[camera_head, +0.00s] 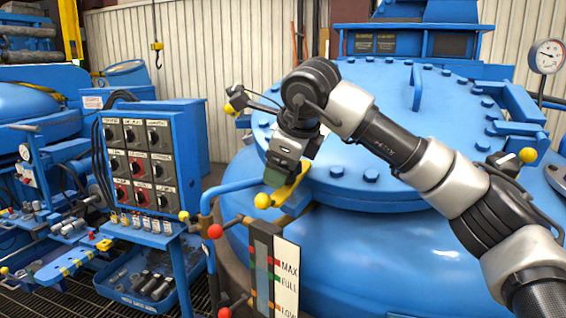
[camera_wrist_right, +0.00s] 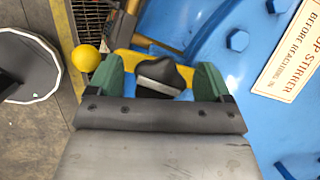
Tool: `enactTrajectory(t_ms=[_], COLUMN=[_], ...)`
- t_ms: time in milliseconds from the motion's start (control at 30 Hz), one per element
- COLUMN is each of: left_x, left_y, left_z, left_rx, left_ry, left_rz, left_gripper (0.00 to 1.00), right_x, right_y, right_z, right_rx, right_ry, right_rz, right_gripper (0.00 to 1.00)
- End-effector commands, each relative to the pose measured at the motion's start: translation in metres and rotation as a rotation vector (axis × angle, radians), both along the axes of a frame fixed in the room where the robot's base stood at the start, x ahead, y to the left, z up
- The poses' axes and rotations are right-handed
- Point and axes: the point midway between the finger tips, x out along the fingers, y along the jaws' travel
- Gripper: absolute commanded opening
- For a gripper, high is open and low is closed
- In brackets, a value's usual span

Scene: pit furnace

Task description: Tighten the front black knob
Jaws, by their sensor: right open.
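The front black knob (camera_wrist_right: 165,77) sits on a yellow clamp bar at the edge of the blue furnace lid, in the right wrist view. The yellow clamp (camera_head: 292,187) and its ball end (camera_head: 262,200) show in the head view, where the knob is hidden by my gripper. My right gripper (camera_head: 276,176) is open and reaches down over the clamp. Its green fingertips stand on both sides of the knob in the wrist view, with a visible gap on each side. I cannot tell how deep they reach. My left gripper is not in view.
The blue lid (camera_head: 390,110) carries several bolts and a raised handle (camera_head: 416,88). Another yellow ball (camera_head: 229,108) is on a clamp behind my gripper. A level gauge (camera_head: 275,272) and red-ball lever (camera_head: 215,231) stand in front. A control panel (camera_head: 150,165) is at left.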

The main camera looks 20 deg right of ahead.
Motion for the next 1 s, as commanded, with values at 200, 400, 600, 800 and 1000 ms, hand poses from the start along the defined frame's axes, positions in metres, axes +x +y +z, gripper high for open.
enactTrajectory(t_ms=[200, 400, 600, 800, 1000], left_x=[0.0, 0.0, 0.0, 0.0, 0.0], left_y=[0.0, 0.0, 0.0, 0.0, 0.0], left_z=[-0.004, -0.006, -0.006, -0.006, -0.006], left_rx=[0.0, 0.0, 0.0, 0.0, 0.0], left_ry=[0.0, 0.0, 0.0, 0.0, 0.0], left_rz=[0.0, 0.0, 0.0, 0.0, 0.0], left_gripper=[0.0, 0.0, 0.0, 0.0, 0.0], right_x=[-0.018, -0.04, -0.053, -0.056, -0.056], right_y=[-0.003, -0.007, -0.009, -0.01, -0.01], right_z=[0.03, 0.064, 0.084, 0.089, 0.089], right_rx=[0.002, 0.002, 0.002, 0.001, 0.001], right_ry=[-0.006, -0.005, -0.003, -0.001, -0.001], right_rz=[0.0, 0.0, -0.002, -0.001, -0.001], right_gripper=[0.8, 0.8, 0.8, 0.8, 0.8])
